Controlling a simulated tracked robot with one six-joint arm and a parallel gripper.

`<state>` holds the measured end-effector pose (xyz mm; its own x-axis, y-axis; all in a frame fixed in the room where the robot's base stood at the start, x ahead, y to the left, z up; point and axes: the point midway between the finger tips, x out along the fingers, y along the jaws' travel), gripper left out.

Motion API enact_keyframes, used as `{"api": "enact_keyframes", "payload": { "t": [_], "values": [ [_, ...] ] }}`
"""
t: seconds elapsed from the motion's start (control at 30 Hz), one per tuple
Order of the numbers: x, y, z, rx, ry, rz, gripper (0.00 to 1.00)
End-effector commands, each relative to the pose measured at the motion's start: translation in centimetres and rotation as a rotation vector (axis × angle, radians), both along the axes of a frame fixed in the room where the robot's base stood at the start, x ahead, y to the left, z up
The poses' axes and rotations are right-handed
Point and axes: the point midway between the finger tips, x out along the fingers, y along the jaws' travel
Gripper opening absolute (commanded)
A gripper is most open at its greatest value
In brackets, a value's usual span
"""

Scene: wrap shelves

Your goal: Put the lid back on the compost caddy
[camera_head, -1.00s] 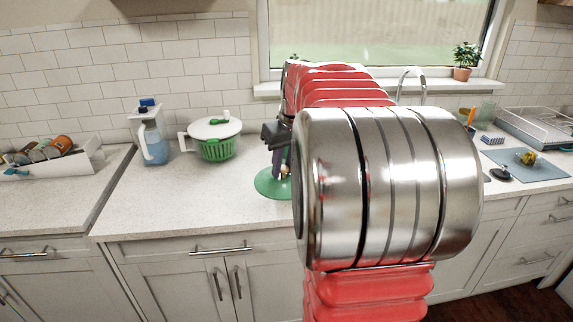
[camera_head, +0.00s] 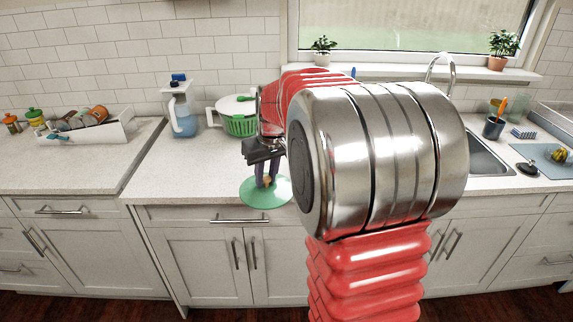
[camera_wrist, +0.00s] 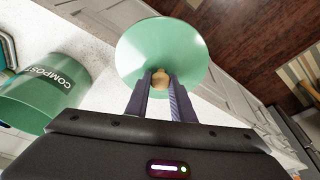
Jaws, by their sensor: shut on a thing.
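The lid is a pale green disc (camera_head: 262,194) with a small wooden knob. My gripper (camera_head: 267,180) is shut on the knob, with the lid hanging below the fingers near the counter's front edge. In the wrist view the fingertips (camera_wrist: 161,80) close around the knob (camera_wrist: 160,78), and the lid (camera_wrist: 150,45) is seen from above. The green compost caddy (camera_wrist: 45,92), labelled COMPOST, shows in the wrist view at the left, beside and apart from the lid. I cannot see the caddy in the head view, where my arm covers part of the counter.
A green basket with a white lid (camera_head: 240,122) and a jug of blue liquid (camera_head: 182,118) stand behind on the counter (camera_head: 180,170). The sink (camera_head: 487,158) lies right of my arm. The left-middle counter is clear.

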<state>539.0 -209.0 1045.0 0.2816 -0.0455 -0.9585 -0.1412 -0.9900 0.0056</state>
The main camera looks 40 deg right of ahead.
Motion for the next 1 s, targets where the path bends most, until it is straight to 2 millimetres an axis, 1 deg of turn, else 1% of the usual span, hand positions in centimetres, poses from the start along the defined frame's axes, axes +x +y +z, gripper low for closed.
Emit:
{"api": "enact_keyframes", "payload": {
  "t": [0.03,0.17,0.3,0.5,0.6,0.7,0.77,1.0],
  "values": [
    [0.6,1.7,-1.1,0.001,0.004,0.015,0.00],
    [2.0,5.7,-3.8,0.000,0.004,0.040,0.00],
    [2.9,10.3,-6.7,-0.001,0.002,0.070,0.00],
    [3.3,16.8,-10.5,0.001,-0.004,0.114,0.00],
    [3.2,19.2,-11.8,0.003,-0.008,0.131,0.00],
    [3.1,20.6,-12.6,0.003,-0.012,0.141,0.00],
    [3.0,21.1,-12.8,0.005,-0.012,0.143,0.00],
    [3.0,21.2,-12.9,0.005,-0.013,0.142,0.00]
  ]
}}
